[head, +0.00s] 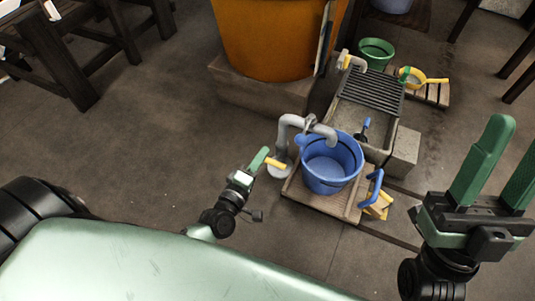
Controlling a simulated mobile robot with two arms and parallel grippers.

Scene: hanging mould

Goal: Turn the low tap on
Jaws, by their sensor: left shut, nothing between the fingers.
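A grey tap (292,122) with a curved pipe stands beside a blue bucket (331,172), its spout over the bucket. Its yellow lever (276,163) sticks out to the left near the base. My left gripper (263,154) is shut and empty, its green fingers close beside the lever's left end; I cannot tell whether they touch. A second grey tap (352,61) with a yellow lever stands farther back, by the trough. My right gripper (512,160) is open and empty at the right, its two green fingers apart. No running water can be made out.
The bucket stands on a wooden slatted platform (318,200). Behind it is a stone trough (371,126) with a dark ribbed board. A large orange vat (272,38) and a green bucket (376,52) are farther back. The floor to the left is clear up to dark wooden benches (63,50).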

